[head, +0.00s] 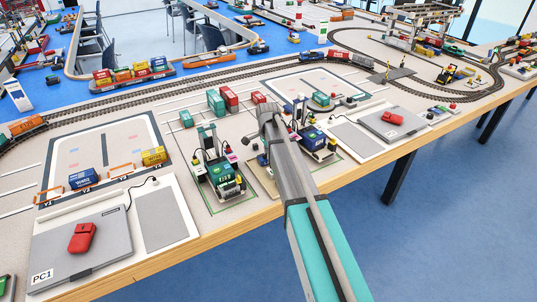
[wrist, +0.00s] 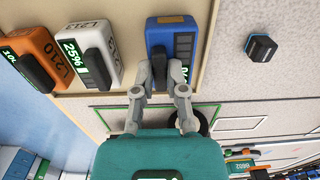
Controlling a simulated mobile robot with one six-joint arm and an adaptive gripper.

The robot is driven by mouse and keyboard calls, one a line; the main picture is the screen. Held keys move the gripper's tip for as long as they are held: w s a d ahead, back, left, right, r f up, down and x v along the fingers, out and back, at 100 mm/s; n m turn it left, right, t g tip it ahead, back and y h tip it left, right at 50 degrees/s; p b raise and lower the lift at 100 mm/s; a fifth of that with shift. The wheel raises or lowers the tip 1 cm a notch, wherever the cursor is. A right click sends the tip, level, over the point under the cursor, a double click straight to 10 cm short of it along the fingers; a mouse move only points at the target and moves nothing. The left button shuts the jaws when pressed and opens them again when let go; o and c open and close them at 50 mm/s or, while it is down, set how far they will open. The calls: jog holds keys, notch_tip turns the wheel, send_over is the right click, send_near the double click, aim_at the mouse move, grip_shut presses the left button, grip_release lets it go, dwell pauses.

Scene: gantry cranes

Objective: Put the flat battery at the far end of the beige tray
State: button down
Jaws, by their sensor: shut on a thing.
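In the wrist view, my gripper (wrist: 160,78) is shut on the black handle of a blue battery (wrist: 171,26). The battery's display has dark bars, and its lettering is mostly hidden by a finger. It is at the right end of the beige tray (wrist: 128,78); I cannot tell whether it is lifted. A white battery (wrist: 80,32) marked L213, with a 25% display, is left of it. An orange battery (wrist: 30,43) marked L210, with a green-lit display, is at the far left. In the head view my arm hides the gripper and most of the tray.
A small dark block (wrist: 261,47) sits on the grey surface right of the tray. In the head view a green vehicle (head: 225,180) stands left of my arm and a blue one (head: 313,138) right of it. A grey pad (head: 82,245) with a red item lies front left.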

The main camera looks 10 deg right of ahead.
jog(key=shift+f, duration=0.1)
jog(key=c, duration=0.7)
grip_release()
notch_tip(320, 180, up, 12)
jog(key=p, duration=1.2)
jog(key=shift+s, duration=0.1)
dwell(0.3)
jog(key=s+n, duration=0.4)
jog(key=s, duration=0.5)
jog(key=s+n, duration=0.5)
jog(key=s, duration=0.4)
jog(key=s+n, duration=0.5)
jog(key=s, duration=0.5)
